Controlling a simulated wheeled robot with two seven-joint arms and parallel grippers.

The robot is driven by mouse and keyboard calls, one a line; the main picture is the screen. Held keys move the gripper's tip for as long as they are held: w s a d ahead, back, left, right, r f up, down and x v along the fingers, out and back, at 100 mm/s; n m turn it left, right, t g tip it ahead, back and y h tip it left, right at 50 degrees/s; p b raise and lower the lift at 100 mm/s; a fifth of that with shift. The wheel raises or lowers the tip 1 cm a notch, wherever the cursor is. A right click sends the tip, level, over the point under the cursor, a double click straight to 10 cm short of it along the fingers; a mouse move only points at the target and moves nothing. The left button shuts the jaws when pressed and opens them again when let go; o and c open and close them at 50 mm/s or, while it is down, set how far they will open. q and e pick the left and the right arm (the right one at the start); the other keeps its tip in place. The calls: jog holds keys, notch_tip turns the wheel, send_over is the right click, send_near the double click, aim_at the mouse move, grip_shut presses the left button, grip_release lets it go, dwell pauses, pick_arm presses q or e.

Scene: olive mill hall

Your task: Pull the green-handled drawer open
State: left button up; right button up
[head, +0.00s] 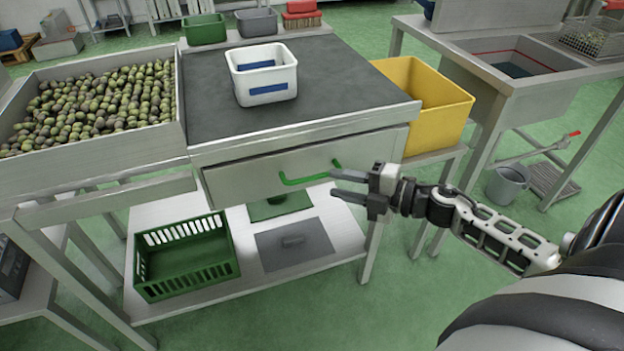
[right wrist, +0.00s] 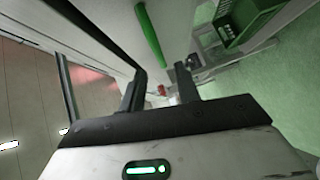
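The drawer (head: 240,182) is a pale metal front under the dark-topped bench and looks shut. Its green bar handle (head: 305,179) runs across the front and also shows in the right wrist view (right wrist: 149,35), beyond the fingertips. My right gripper (head: 336,184) is just right of the handle's right end, with its two fingers apart and nothing between them. In the right wrist view the gripper (right wrist: 160,75) also shows its fingers spread. The handle is not between the fingers. My left gripper is in neither view.
A white tub (head: 262,85) stands on the bench top (head: 330,90). An olive-filled bin (head: 90,150) is at left, a yellow bin (head: 440,110) at right. A green crate (head: 185,285) sits on the lower shelf (head: 345,242). The floor in front is clear.

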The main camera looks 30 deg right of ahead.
aim_at(315, 179)
jog(key=x, duration=0.7)
grip_shut()
